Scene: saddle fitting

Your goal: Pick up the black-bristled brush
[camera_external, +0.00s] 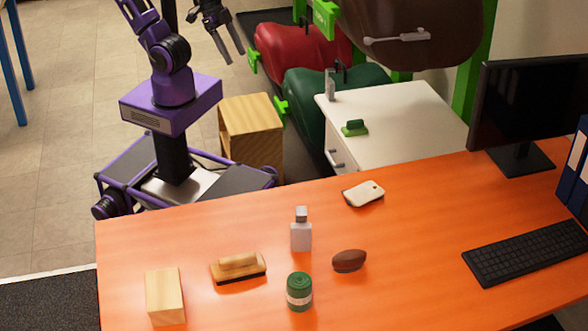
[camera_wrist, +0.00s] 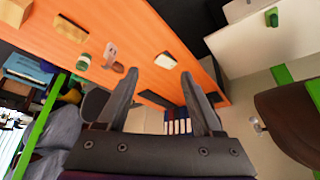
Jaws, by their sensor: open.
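The black-bristled brush (camera_external: 238,265) has a pale wooden handle and back, with a dark edge of bristles underneath. It lies on the left part of the orange desk (camera_external: 410,225). In the wrist view the brush (camera_wrist: 70,28) is small, near the top left. My gripper (camera_external: 234,56) is open and empty, raised beyond the desk at the top of the external view, well away from the brush. In the wrist view its two spread fingers (camera_wrist: 160,74) have nothing between them.
A pale pad (camera_external: 363,194) lies farther back. A white cabinet (camera_external: 405,115) and saddles (camera_external: 300,50) stand behind the desk.

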